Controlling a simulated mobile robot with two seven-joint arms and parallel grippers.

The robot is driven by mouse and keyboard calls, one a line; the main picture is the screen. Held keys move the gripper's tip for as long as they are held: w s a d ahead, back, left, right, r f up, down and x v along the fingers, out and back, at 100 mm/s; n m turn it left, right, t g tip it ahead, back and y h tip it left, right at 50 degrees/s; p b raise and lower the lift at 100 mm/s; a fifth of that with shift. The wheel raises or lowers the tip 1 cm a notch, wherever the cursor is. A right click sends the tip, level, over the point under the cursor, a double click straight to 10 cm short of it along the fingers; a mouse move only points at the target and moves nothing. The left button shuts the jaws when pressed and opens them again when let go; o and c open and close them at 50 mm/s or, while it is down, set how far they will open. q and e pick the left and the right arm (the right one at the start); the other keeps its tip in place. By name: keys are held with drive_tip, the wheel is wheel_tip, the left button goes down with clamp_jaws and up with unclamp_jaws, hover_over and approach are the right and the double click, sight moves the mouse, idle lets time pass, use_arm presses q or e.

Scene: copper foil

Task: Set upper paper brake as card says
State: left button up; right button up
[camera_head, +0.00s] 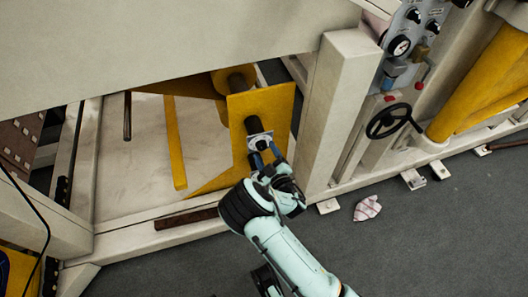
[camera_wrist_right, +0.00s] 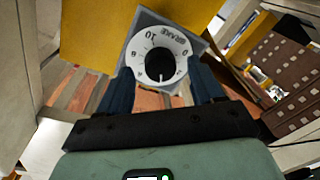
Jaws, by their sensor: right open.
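The brake dial (camera_wrist_right: 141,55) is a round white plate on a grey square mount, marked "BRAKE", "10" and "0", with a black knob (camera_wrist_right: 160,66) at its middle. A small light mark shows at the knob's lower edge in the right wrist view. In the head view the dial's mount (camera_head: 260,141) sits in front of a yellow plate (camera_head: 279,105). My right gripper (camera_head: 267,157) is open, its dark blue fingers (camera_wrist_right: 162,88) on either side of the knob; contact cannot be told. My left gripper is out of view. No readable card shows.
A pale frame post (camera_head: 340,100) stands close right of my right gripper. Beyond it are a gauge panel (camera_head: 399,46) and a black handwheel (camera_head: 388,121). A pale lower beam (camera_head: 150,222) runs beneath. A crumpled cloth (camera_head: 367,208) lies on the open grey floor.

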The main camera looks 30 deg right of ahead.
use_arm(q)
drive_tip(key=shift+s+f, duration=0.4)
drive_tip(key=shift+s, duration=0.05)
use_arm(e)
drive_tip(key=shift+w+d, duration=0.15)
drive_tip(key=shift+w, duration=0.65)
drive_tip(key=c, duration=1.1)
drive_tip(key=shift+o, duration=0.2)
drive_tip(key=shift+r+n+p, duration=0.2)
drive_tip(key=shift+n+p, duration=0.55)
drive_tip(key=shift+n, duration=0.35)
drive_tip(key=shift+n+p, duration=0.45)
drive_tip(key=shift+n, duration=0.55)
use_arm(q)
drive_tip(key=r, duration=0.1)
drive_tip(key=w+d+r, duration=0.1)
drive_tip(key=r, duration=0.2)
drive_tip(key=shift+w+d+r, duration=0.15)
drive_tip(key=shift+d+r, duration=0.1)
use_arm(e)
drive_tip(key=shift+f+n, duration=0.1)
drive_tip(key=shift+n, duration=0.4)
drive_tip(key=o, duration=1.1)
drive_tip(key=shift+c, duration=0.2)
